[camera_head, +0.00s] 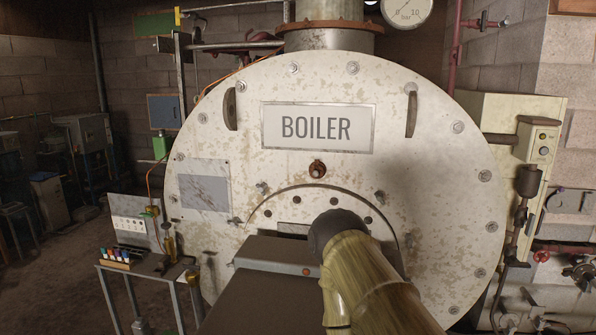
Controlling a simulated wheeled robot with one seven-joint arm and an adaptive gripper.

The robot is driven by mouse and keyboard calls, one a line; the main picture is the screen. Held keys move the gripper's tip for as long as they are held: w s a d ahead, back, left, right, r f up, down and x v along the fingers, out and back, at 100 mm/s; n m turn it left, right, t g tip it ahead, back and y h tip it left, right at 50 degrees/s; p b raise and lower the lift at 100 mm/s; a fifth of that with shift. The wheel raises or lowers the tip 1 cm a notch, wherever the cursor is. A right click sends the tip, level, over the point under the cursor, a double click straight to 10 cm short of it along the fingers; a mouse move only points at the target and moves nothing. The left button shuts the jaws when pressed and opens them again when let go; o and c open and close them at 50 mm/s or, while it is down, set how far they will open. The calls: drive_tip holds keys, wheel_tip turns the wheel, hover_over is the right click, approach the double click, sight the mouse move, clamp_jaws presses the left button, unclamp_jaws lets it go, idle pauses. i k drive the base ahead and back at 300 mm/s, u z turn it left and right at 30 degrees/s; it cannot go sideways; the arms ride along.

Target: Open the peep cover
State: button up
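A small rusty-brown round fitting (317,169) sits on the middle of the white boiler front, below the BOILER sign. It looks like the peep cover, but it is too small to tell for sure, or to tell whether it is open or shut. My arm, a yellow-green link with a dark rounded end, rises from the bottom of the picture in front of the lower boiler. Its dark end is below the fitting and appears apart from it. My gripper does not show. My arm hides part of the boiler's lower front.
The BOILER sign (318,128) is above the fitting. A grey box (275,252) juts out below an arched panel with holes. A small table (112,269) with coloured bottles stands at the left. A beige control box (541,142) and pipes are at the right.

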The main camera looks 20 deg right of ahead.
sight(317, 170)
drive_tip(key=i, duration=0.3)
drive_tip(key=u, duration=2.1)
drive_tip(key=i, duration=1.65)
drive_tip(key=z, duration=3.6)
drive_tip(key=i, duration=0.1)
drive_tip(key=z, duration=0.05)
